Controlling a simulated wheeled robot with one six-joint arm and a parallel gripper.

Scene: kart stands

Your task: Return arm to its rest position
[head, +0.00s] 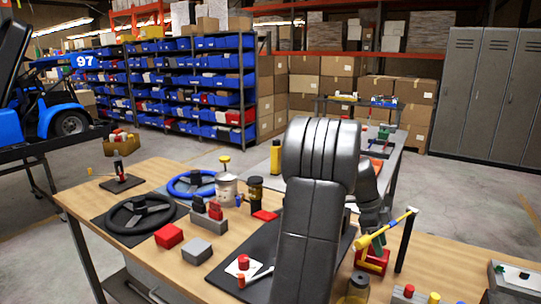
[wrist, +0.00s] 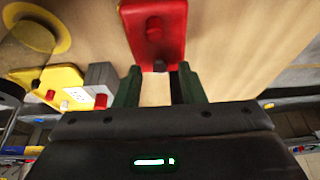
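My arm stretches out over the wooden workbench (head: 145,240) in the head view, and its wrist bends down at the right. My gripper (head: 377,244) is low over the bench beside a red block (head: 371,264), partly hidden by a yellow-handled tool. In the wrist view my gripper (wrist: 160,88) shows two dark green fingers apart, with bare wood visible between them. A red piece with a round knob (wrist: 155,30) lies just beyond the fingertips. I cannot tell whether a fingertip touches it. Nothing is seen clamped between the fingers.
A yellow-handled tool (head: 380,233) and a black upright post (head: 405,241) stand close to my gripper. A black steering wheel (head: 140,214), a blue steering wheel (head: 192,184), a grey block (head: 197,251) and a dark mat (head: 262,251) are on the bench. Jars stand near its middle.

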